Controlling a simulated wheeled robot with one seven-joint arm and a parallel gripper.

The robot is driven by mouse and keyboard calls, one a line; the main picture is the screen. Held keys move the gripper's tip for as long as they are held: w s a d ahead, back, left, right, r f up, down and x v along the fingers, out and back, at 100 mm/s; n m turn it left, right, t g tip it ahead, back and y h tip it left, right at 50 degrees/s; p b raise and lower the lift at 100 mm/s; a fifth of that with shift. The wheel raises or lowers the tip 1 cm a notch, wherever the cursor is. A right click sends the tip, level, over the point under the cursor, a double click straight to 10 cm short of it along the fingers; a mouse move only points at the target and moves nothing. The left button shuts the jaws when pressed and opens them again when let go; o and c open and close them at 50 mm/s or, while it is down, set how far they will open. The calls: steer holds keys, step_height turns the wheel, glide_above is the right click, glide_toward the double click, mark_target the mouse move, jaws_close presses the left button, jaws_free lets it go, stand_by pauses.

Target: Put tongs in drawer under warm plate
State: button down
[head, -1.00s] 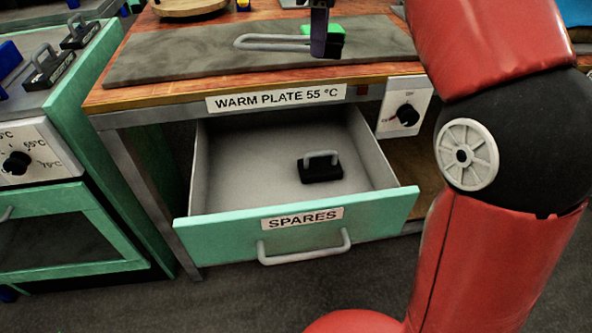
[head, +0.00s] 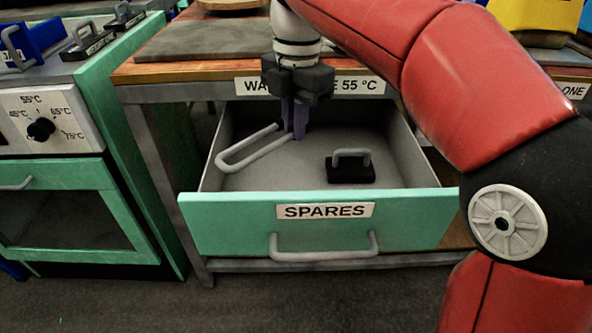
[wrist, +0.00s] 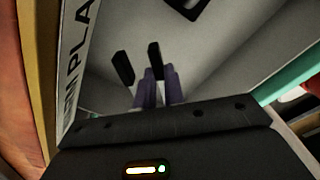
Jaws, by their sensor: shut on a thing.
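The pale grey U-shaped tongs (head: 260,156) are inside the open drawer's outline in the head view, pointing left from my gripper. My gripper (head: 297,132) reaches down over the back of the drawer and is shut on the tongs. I cannot tell whether they touch the drawer floor. The drawer (head: 230,228) is pulled out, with a green front labelled SPARES. The warm plate (head: 190,42) is a grey slab on the worktop above, partly hidden by my arm. In the wrist view, my purple fingers (wrist: 157,88) point into the drawer; two dark bars show near their tips.
A black block with a grey handle (head: 351,168) sits on the drawer floor, right of the tongs. The drawer's left floor is free. A green oven unit (head: 80,190) stands at left. The worktop edge overhangs the drawer's back.

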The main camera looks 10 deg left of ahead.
mark_target(294, 176)
step_height(294, 176, down, 8)
steer(key=shift+f+b, duration=0.25)
steer(key=shift+b, duration=0.75)
steer(key=shift+f, duration=0.2)
steer(key=c, duration=1.5)
jaws_free()
steer(key=shift+r, duration=0.15)
steer(key=r+p, duration=0.1)
steer(key=r, duration=0.3)
steer(key=r+p, duration=0.1)
steer(key=r, duration=0.3)
steer(key=r+p, duration=0.2)
steer(key=r, duration=0.2)
steer(key=shift+w+d, duration=0.15)
steer(key=shift+w, duration=0.1)
